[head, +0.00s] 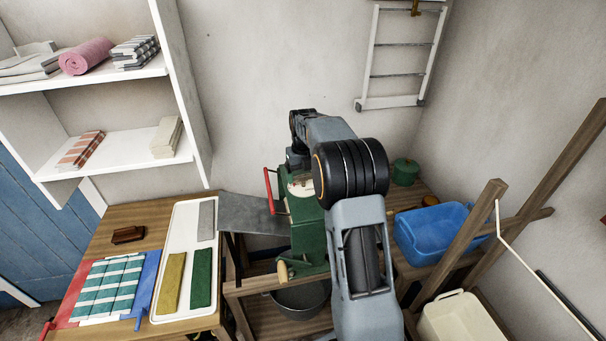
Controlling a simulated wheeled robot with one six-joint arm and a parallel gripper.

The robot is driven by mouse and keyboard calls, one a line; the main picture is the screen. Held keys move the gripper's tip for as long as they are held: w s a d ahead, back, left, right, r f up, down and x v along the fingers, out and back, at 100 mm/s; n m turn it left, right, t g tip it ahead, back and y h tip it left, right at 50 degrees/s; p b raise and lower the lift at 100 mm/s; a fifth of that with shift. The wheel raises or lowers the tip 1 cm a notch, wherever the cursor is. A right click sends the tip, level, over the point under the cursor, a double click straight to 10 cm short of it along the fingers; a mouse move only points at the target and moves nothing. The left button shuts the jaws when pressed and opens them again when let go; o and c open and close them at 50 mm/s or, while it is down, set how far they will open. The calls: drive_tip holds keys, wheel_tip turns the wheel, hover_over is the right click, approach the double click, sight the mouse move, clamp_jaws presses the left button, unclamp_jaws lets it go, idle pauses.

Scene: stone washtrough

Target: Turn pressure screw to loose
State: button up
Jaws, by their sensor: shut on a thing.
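The green mangle (309,238) stands on a wooden stand in the middle of the head view. A pale round plate (301,187) shows on its top, and a red handle (270,192) is at its left side. My gripper (297,161) points down over the top of the mangle, just behind the pale plate. It is shut on the pressure screw at the mangle's top. The screw itself and my fingertips are mostly hidden by the gripper and my arm, so I cannot tell the screw's turn.
A grey sheet (250,212) slopes left from the mangle. A crank with a wooden knob (282,271) sticks out in front, above a dark tub (300,300). A white tray (172,306) with cloths lies left. A blue basin (428,238) and wooden posts (462,235) stand right.

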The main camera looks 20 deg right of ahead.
sight(303, 175)
drive_tip(key=shift+w+r, duration=0.1)
drive_tip(key=shift+r, duration=0.1)
drive_tip(key=o, duration=0.7)
drive_tip(key=shift+f, duration=0.1)
drive_tip(key=shift+o, duration=0.2)
wheel_tip(303, 175, up, 14)
drive_tip(key=shift+b, duration=0.45)
drive_tip(key=shift+f, duration=0.2)
